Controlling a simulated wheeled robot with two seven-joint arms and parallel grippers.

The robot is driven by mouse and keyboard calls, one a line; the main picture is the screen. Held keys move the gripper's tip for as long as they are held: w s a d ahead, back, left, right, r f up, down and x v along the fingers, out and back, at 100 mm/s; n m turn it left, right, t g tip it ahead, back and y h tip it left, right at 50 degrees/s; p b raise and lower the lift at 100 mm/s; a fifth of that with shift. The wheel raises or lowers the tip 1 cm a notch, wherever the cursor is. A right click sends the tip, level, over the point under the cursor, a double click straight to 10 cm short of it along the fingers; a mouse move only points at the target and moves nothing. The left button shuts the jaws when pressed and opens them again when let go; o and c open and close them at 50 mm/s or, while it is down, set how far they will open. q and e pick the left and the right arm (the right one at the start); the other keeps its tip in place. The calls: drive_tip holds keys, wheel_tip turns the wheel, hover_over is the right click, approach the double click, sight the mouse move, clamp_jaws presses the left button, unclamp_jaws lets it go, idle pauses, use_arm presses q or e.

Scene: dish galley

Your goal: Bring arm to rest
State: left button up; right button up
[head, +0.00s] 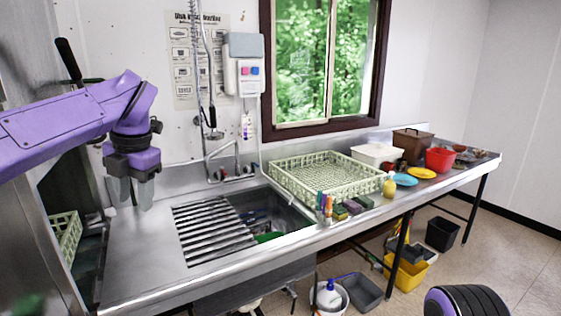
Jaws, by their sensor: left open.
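My left arm (60,128) is purple and reaches in from the left edge. Its gripper (135,193) points down over the left end of the steel counter (140,255). The two grey fingers are apart, with nothing between them. The gripper is left of the ribbed drainer (212,232) and appears above the counter top; the exact gap cannot be told. My right gripper does not show.
A sink (270,212) holds dark items and something green. A yellow bottle (389,186), plates and a red bowl (440,160) sit farther right. A tap (222,160) rises behind the sink. Buckets stand below.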

use_arm(q)
drive_tip(key=w+a+f+m+t+y+b, duration=0.1)
drive_tip(key=w+a+f+m+t+y, duration=0.1)
drive_tip(key=w+f+y, duration=0.3)
drive_tip(key=w+a+f+m+t+y, duration=0.1)
drive_tip(key=a+f+m+t+y, duration=0.1)
drive_tip(key=a+f+t+y, duration=0.3)
drive_tip(key=s+d+f+m+t+h+b, duration=0.1)
drive_tip(key=d+f+m+h, duration=0.15)
drive_tip(key=f+m, duration=0.65)
drive_tip(key=s+d+f+m+t+h+b, duration=0.1)
drive_tip(key=s+d+f+m, duration=0.15)
drive_tip(key=f, duration=1.15)
drive_tip(key=s+d+f+m+g+h+b, duration=0.25)
drive_tip(key=s+f+m+h, duration=0.4)
drive_tip(key=s+f, duration=1.15)
drive_tip(key=s+a+f+m+g, duration=0.1)
drive_tip(key=s+f+m+g, duration=0.1)
drive_tip(key=s+f, duration=0.3)
drive_tip(key=s+f+m+g+y+b, duration=0.1)
drive_tip(key=s+f, duration=0.4)
drive_tip(key=s, duration=0.8)
drive_tip(key=shift+s+a+m+g, duration=0.3)
drive_tip(key=shift+a+m+g, duration=0.05)
drive_tip(key=shift+m+g, duration=0.35)
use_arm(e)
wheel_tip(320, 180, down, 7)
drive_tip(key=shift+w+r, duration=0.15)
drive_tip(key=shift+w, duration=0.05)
